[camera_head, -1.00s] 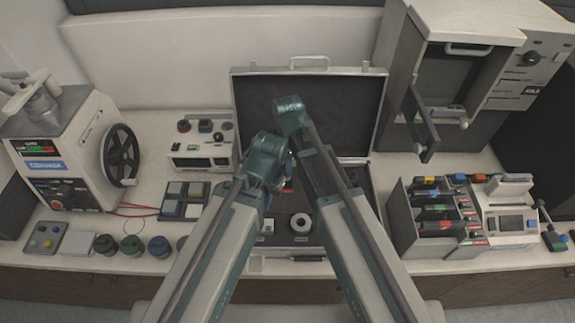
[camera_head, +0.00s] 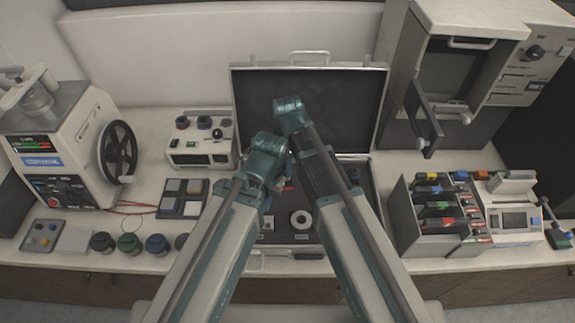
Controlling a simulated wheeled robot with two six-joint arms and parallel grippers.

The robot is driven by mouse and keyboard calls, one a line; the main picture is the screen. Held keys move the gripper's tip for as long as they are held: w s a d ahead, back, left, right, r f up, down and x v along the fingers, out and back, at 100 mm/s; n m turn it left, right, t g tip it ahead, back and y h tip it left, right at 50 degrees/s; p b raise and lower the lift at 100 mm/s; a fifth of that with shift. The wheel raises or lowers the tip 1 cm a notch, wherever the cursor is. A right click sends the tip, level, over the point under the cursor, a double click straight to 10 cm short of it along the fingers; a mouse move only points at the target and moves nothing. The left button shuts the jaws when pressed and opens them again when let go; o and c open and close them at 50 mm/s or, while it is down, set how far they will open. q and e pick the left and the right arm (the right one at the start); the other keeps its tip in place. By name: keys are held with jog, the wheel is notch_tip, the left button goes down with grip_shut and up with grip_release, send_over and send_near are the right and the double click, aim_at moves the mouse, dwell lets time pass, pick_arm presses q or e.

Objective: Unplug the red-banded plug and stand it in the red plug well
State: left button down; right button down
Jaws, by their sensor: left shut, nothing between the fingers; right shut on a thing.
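My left gripper (camera_head: 286,160) is at the lower left of the arm pair, over the open case (camera_head: 310,64); it is shut and empty. My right gripper (camera_head: 292,150) is close above and beside it, also over the case. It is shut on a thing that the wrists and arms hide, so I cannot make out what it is. A small red patch (camera_head: 289,186) shows between the arms, low in the case; I cannot tell whether it is a plug's band or a well's mark. I cannot clearly identify the red-banded plug or the red plug well.
The case tray also holds a white ring (camera_head: 300,220) and a small white block (camera_head: 267,223). A knobbed instrument (camera_head: 201,151) and a handwheel machine (camera_head: 57,140) stand left. A file rack (camera_head: 403,215) and the press with its open door (camera_head: 424,118) stand right.

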pick_arm(q)
jog(key=shift+f+b, duration=0.3)
jog(key=shift+f, duration=0.1)
pick_arm(e)
jog(key=shift+f, duration=0.4)
pick_arm(q)
jog(key=shift+f+b, duration=0.7)
pick_arm(e)
jog(key=shift+f, duration=0.75)
pick_arm(q)
jog(key=shift+f, duration=0.25)
pick_arm(e)
jog(key=shift+f, duration=0.2)
